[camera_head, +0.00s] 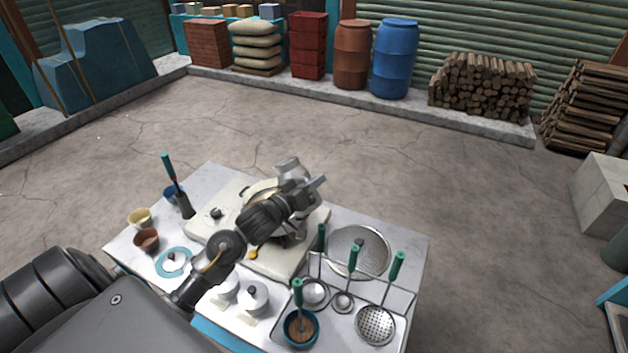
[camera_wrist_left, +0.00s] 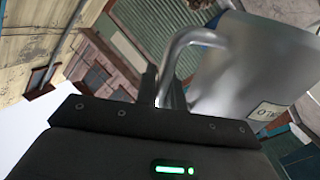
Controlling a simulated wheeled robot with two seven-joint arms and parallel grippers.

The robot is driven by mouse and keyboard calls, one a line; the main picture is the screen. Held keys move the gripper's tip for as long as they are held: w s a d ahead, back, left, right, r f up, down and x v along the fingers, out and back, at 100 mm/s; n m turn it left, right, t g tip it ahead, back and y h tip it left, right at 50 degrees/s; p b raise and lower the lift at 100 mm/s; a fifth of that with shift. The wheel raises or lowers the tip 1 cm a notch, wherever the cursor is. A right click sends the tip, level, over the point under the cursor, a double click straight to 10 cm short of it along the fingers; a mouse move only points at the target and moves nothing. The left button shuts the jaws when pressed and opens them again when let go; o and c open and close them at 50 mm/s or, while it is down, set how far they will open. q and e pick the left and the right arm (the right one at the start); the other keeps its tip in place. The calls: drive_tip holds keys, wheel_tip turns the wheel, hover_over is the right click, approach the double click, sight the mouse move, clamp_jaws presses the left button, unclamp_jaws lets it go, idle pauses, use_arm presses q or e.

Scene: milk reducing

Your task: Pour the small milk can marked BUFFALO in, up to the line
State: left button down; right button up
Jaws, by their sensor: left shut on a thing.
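My left gripper (camera_head: 312,187) is shut on the handle of a small silver milk can (camera_head: 288,167). The can is held above the wide pan (camera_head: 262,192) on the cream stove and looks tilted. In the left wrist view, the fingers (camera_wrist_left: 163,88) close on the bent handle of the can (camera_wrist_left: 245,65). Its pale label shows only a few letters at the right, partly cut off. My arm and the can hide much of the pan, so its contents and any line cannot be made out. I see no clear stream of milk. My right gripper is out of view.
Covered white pots (camera_head: 254,298) stand at the table's front. A tray (camera_head: 318,334) holds green-handled ladles and skimmers, with a round strainer (camera_head: 358,250) behind. Small cups (camera_head: 146,239) and a tool holder (camera_head: 186,206) stand left. The floor beyond is clear.

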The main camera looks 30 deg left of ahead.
sight(301, 175)
use_arm(q)
drive_tip(key=shift+f+n, duration=0.1)
drive_tip(key=shift+n, duration=0.2)
drive_tip(key=n, duration=0.2)
drive_tip(key=shift+a+n, duration=0.4)
drive_tip(key=shift+w+a+r+n, duration=0.1)
drive_tip(key=shift+a+r+n, duration=0.1)
drive_tip(key=shift+a+n, duration=0.35)
drive_tip(key=shift+w+a+r+n, duration=0.1)
drive_tip(key=shift+a+r+n, duration=0.1)
drive_tip(key=shift+n, duration=0.65)
drive_tip(key=shift+a, duration=0.2)
drive_tip(key=shift+a+r+n, duration=0.1)
drive_tip(key=shift+a+n, duration=0.15)
drive_tip(key=shift+n, duration=0.35)
drive_tip(key=shift+w+a+r+n, duration=0.1)
drive_tip(key=shift+a+n, duration=0.15)
drive_tip(key=shift+n, duration=0.15)
drive_tip(key=shift+a+n, duration=0.25)
drive_tip(key=shift+n, duration=0.05)
drive_tip(key=shift+a, duration=0.2)
